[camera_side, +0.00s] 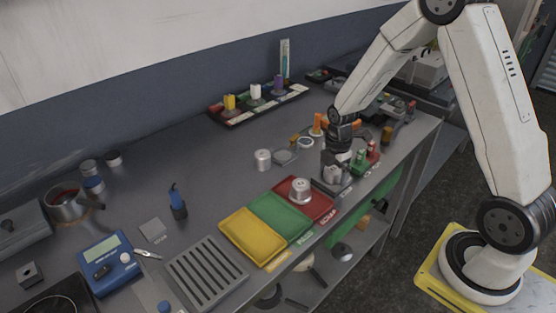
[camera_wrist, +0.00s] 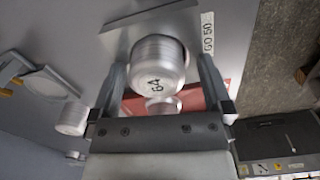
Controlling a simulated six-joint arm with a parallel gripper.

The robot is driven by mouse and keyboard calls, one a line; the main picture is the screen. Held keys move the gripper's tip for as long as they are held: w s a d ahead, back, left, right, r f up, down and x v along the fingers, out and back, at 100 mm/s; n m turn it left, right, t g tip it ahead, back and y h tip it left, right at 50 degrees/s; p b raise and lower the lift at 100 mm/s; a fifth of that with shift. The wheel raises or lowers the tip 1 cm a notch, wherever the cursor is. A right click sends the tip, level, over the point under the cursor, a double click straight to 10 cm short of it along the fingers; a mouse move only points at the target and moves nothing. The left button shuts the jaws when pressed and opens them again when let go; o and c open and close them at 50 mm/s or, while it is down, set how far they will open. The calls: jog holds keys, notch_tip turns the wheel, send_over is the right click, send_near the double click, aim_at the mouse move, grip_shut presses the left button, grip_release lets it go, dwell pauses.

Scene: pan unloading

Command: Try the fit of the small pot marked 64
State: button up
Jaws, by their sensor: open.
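The small silver pot marked 64 (camera_wrist: 158,68) sits between the two fingers of my gripper (camera_wrist: 160,75) in the wrist view, with its black number facing the camera. Bare gaps show beside it, so the fingers stand open around it without clear contact. In the side view my gripper (camera_side: 335,166) points down over the pot (camera_side: 333,175), which is partly hidden by the fingers. The pot is at a grey plate (camera_side: 342,192) near the bench's front edge; a label reading GO 50 (camera_wrist: 208,33) lies beside it. I cannot tell whether it rests there.
A red tray (camera_side: 322,208) holds another silver pot (camera_side: 300,190). Green (camera_side: 280,217) and yellow (camera_side: 252,238) trays adjoin it. A further silver pot (camera_side: 263,160) stands behind them. A green block with red knobs (camera_side: 366,158) is close right of my gripper.

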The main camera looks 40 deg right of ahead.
aim_at(333, 167)
jog(key=shift+r, duration=3.9)
jog(key=shift+w+d+r, duration=0.1)
jog(key=shift+w+d, duration=0.1)
jog(key=shift+w, duration=0.1)
jog(key=shift+f, duration=1.3)
jog(key=shift+s+a+f, duration=0.1)
jog(key=shift+s+f, duration=0.05)
jog(key=shift+f, duration=0.75)
jog(key=shift+s+a+f, duration=0.1)
jog(key=shift+f, duration=0.8)
jog(key=shift+d+f, duration=0.1)
jog(key=shift+f, duration=0.7)
grip_shut()
